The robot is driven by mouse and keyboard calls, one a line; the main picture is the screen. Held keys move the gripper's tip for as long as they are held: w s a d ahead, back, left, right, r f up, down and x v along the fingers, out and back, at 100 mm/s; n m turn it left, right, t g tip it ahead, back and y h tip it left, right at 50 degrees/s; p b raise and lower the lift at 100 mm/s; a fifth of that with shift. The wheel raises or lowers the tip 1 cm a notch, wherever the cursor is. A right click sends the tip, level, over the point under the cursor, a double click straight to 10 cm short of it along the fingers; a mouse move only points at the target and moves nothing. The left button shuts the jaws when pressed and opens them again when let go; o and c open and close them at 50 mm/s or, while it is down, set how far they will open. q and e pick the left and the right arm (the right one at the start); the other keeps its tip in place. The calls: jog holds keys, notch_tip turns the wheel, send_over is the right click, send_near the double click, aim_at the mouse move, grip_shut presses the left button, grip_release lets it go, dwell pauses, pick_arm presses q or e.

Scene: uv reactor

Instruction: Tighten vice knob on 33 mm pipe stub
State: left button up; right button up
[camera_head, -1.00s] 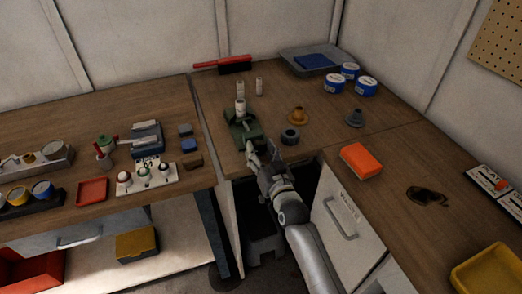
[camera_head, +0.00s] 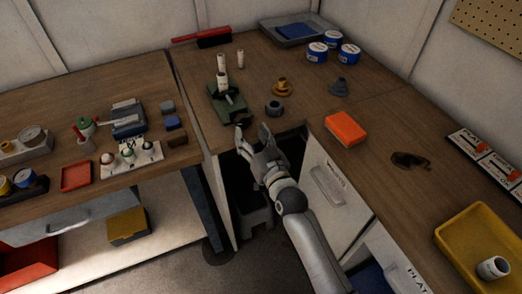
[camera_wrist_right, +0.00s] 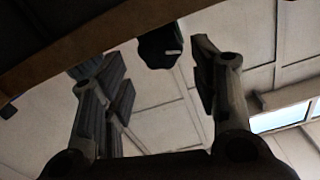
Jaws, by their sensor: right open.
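The green vice (camera_head: 232,108) stands on the corner bench near its front edge. A white pipe stub (camera_head: 222,83) stands upright at the vice; its seating in the jaws is too small to judge. My right gripper (camera_head: 253,132) is open and empty, just off the bench's front edge, in front of the vice. In the right wrist view the open fingers (camera_wrist_right: 161,78) point up at the underside of the bench edge. A dark knob (camera_wrist_right: 157,48) with a pale mark shows beyond the fingertips, between them; it looks like the vice knob. My left gripper is not in view.
Two more white stubs (camera_head: 240,59) stand behind the vice. A dark ring (camera_head: 273,107) and a brass flanged part (camera_head: 282,87) lie to its right. An orange block (camera_head: 346,129) is farther right. The wooden bench edge (camera_wrist_right: 100,40) crosses above the fingers.

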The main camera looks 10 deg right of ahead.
jog(key=v, duration=0.7)
jog(key=shift+o, duration=0.4)
jog(key=shift+w+a+r, duration=0.1)
